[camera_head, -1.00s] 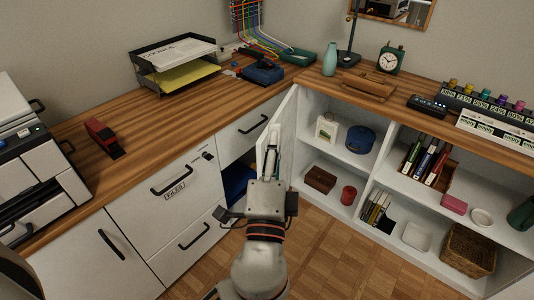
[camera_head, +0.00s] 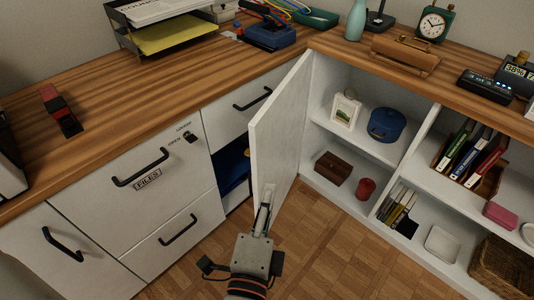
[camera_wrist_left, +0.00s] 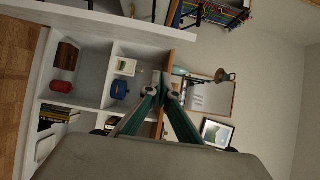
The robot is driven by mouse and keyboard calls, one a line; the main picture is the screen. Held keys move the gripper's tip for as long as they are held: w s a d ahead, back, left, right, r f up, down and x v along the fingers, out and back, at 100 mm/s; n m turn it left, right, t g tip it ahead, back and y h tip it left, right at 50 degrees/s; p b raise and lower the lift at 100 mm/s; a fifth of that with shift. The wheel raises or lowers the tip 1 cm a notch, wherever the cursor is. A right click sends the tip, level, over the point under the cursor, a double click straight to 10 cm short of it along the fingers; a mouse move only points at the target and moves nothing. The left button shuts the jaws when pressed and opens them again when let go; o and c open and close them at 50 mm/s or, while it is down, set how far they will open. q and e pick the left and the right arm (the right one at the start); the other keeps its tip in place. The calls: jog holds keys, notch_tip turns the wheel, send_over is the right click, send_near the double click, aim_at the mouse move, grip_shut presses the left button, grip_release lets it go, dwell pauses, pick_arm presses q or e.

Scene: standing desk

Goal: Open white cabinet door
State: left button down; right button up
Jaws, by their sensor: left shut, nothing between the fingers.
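My right gripper is out of view.
White drawers (camera_head: 140,185) with black handles stand left of the opening. Open shelves (camera_head: 370,148) on the right hold a blue pot (camera_head: 387,125), a brown box (camera_head: 332,168), a red can (camera_head: 365,188) and books. The wooden floor (camera_head: 330,250) before them is clear.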

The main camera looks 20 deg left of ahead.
aim_at(261, 153)
pick_arm(q)
jog(key=w+a, duration=0.2)
jog(key=w, duration=0.1)
jog(key=w+a, duration=0.2)
jog(key=w, duration=0.1)
jog(key=w+a+b, duration=0.1)
jog(key=w+a, duration=0.1)
jog(key=w, duration=0.2)
jog(key=shift+a+r, duration=0.1)
jog(key=shift+r, duration=0.05)
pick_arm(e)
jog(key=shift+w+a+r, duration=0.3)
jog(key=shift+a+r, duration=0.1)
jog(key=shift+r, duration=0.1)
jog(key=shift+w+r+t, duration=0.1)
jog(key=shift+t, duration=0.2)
